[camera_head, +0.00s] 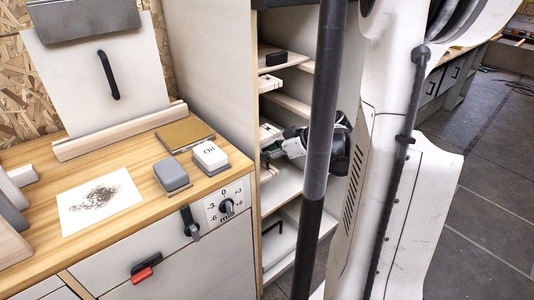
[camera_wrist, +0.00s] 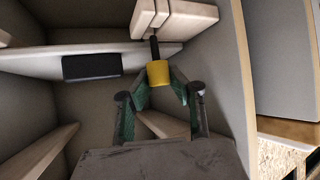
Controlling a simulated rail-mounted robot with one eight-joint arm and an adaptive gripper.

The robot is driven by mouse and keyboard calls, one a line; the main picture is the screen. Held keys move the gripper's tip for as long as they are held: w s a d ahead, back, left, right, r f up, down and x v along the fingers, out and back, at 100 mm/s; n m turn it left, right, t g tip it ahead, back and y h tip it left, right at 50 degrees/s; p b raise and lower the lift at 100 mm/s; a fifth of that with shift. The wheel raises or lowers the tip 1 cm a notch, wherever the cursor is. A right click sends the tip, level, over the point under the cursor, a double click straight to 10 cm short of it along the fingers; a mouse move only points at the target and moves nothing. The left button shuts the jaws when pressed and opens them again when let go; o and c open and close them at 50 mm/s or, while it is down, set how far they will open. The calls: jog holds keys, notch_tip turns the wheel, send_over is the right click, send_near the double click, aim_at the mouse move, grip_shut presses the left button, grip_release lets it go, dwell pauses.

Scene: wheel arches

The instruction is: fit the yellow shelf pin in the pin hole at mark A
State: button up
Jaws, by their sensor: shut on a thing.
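The yellow shelf pin (camera_wrist: 158,74) is held between the green-padded fingertips of my gripper (camera_wrist: 160,84) in the wrist view. A dark stem (camera_wrist: 154,47) rises from its yellow part toward a pale slotted wooden block (camera_wrist: 176,20). I cannot tell whether the stem touches the block or lies in front of it. In the head view my gripper (camera_head: 272,150) reaches into the open shelf cabinet (camera_head: 287,183), and the pin cannot be made out there. No mark A or pin hole is readable in either view.
A black box (camera_wrist: 92,67) sits left of the pin on a shelf board; it also shows in the head view (camera_head: 276,58). Cabinet side walls and boards closely surround my gripper. A wooden worktop (camera_head: 130,170) at left carries a grey block (camera_head: 172,176) and a white-topped block (camera_head: 210,157).

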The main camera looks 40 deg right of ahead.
jog(key=shift+f+b, duration=0.95)
jog(key=shift+b, duration=0.05)
grip_shut()
jog(key=o, duration=0.9)
grip_release()
jog(key=v, duration=1.2)
